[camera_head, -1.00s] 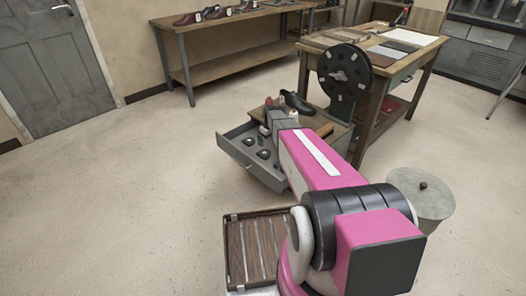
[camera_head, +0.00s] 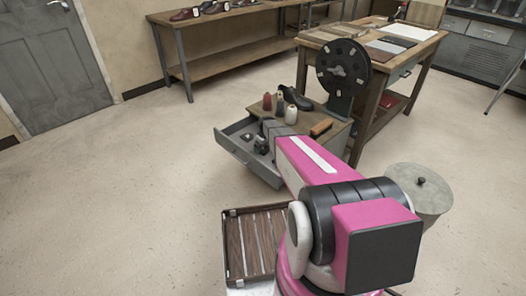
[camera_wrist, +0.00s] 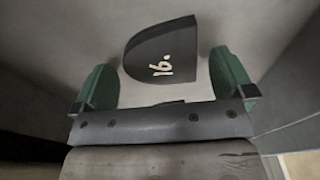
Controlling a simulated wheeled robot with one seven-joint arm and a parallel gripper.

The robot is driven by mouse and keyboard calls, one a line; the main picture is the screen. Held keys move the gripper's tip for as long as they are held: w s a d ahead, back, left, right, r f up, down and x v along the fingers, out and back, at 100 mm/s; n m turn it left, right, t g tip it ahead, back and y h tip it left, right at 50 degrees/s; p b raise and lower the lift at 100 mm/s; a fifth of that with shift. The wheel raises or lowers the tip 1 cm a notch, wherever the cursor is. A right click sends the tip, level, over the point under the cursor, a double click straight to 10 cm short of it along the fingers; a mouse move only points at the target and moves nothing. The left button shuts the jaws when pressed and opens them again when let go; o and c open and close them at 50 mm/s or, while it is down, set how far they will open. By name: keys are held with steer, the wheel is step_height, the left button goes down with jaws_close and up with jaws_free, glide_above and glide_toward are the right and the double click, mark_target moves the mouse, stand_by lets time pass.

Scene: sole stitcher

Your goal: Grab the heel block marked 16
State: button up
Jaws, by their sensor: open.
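The heel block marked 16 (camera_wrist: 160,52) is a dark, flat D-shaped piece with a pale "16." on its upper face. In the wrist view it lies on the grey drawer bottom, between and slightly ahead of my green fingertips. My gripper (camera_wrist: 163,78) is open, with one finger on each side of the block and a visible gap at both sides. In the head view the open grey drawer (camera_head: 236,148) holds dark pieces, and my arm's end reaches down into it. My arm hides part of the drawer, and the number cannot be read there.
The drawer belongs to a low wooden cabinet (camera_head: 338,126) bearing thread spools (camera_head: 280,102), a black shoe (camera_head: 296,97) and a brown block (camera_head: 321,127). A slatted tray (camera_head: 256,244) and a grey bin (camera_head: 419,196) are near me. Open floor lies left.

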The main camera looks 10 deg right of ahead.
steer(key=shift+f, duration=0.35)
steer(key=c, duration=0.9)
steer(key=shift+r, duration=0.15)
